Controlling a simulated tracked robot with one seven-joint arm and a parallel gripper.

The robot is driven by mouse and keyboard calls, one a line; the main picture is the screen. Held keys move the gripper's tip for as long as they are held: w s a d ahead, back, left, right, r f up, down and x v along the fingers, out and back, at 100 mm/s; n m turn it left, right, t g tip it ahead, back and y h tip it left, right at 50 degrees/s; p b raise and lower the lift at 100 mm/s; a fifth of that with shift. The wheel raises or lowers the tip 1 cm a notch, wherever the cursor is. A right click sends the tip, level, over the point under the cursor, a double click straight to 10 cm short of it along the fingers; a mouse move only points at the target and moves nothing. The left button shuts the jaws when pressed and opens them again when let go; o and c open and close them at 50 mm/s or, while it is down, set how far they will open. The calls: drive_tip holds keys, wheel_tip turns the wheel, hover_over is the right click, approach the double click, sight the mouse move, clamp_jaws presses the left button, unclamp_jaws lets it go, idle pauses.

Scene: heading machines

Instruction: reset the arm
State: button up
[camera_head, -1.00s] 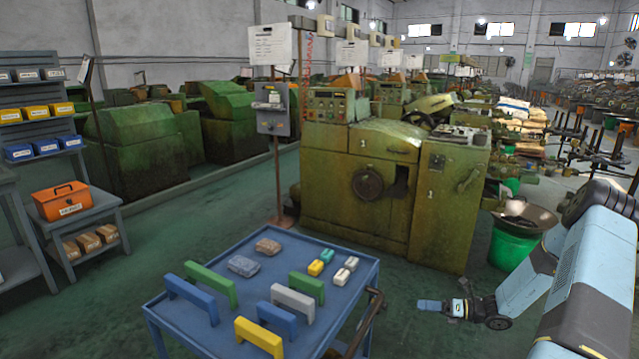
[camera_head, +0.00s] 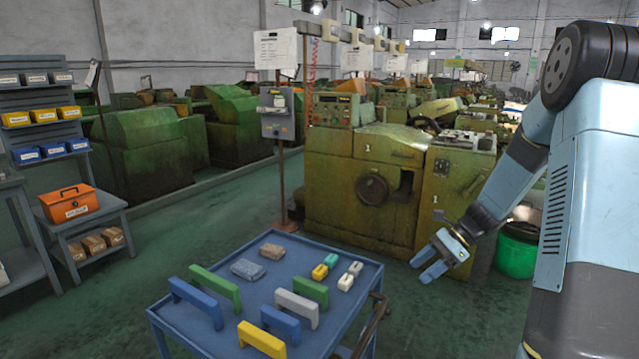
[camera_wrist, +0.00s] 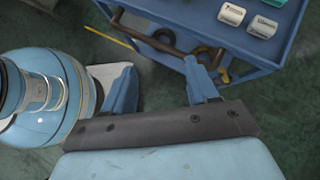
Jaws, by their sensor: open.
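My gripper (camera_head: 428,263) is open and empty in the head view, in the air to the right of the blue cart (camera_head: 157,306). My arm comes in from the right, in front of the green machine. In the wrist view, the two blue fingers of my gripper (camera_wrist: 163,90) stand wide apart with nothing between them. Beyond them lies the cart's edge with its dark handle (camera_wrist: 150,38) and the green floor.
The cart carries several blue, green, yellow and grey handle-shaped blocks and small pieces. A large green machine (camera_head: 330,190) stands behind it, with a green bin (camera_head: 516,256) behind my arm. An orange toolbox (camera_head: 69,204) sits on a side table at left. Floor left of the cart is clear.

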drive_tip(key=s+a+r+n+t+h, duration=0.2)
drive_tip(key=s+r+n+t+h, duration=0.1)
drive_tip(key=s+r+n, duration=0.5)
drive_tip(key=s+a+r+n+t+h, duration=0.2)
drive_tip(key=s+r+n+h, duration=0.4)
drive_tip(key=s+r, duration=0.9)
drive_tip(key=s+n+t, duration=0.1)
drive_tip(key=s+n, duration=0.2)
drive_tip(key=shift+s+r, duration=0.15)
drive_tip(key=shift+s, duration=0.15)
